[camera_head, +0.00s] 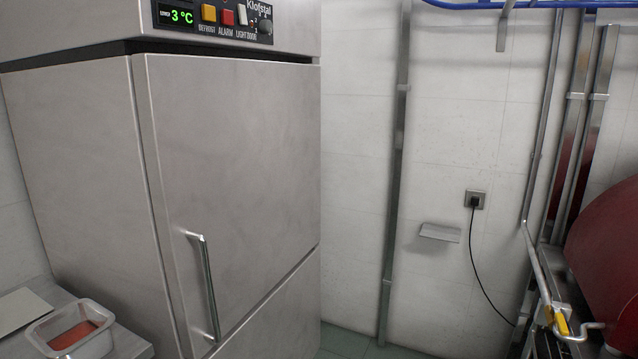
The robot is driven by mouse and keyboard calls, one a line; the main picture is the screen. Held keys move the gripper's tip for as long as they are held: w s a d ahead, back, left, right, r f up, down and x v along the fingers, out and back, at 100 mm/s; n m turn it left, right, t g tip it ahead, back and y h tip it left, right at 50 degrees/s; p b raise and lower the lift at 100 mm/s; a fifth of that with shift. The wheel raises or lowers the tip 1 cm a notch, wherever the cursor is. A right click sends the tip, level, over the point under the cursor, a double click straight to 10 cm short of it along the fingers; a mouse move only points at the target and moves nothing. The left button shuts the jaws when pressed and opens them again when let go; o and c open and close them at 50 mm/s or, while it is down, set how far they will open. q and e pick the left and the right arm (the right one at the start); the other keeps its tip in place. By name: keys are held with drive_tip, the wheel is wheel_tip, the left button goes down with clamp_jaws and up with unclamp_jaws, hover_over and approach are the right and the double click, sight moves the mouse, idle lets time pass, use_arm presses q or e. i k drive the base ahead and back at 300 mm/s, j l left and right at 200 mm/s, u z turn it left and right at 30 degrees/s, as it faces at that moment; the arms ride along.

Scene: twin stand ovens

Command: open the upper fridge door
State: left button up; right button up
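The upper fridge door (235,150) is a grey metal panel on the front of a tall fridge (75,160). It looks shut, flush with the body. A vertical bar handle (209,287) stands at the door's lower left. Below the door a slanting seam (275,287) parts it from a lower panel, of which only the top shows. A control panel (212,18) above the door reads 3 °C. Neither of my grippers is in view.
A clear tub (72,330) with red contents stands on a counter (125,340) at the lower left. A wall socket (475,199) with a black cable, metal pipes and a red round tank (612,250) are at the right. The floor (345,342) right of the fridge looks clear.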

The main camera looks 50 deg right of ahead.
sight(231, 146)
drive_tip(key=z, duration=1.4)
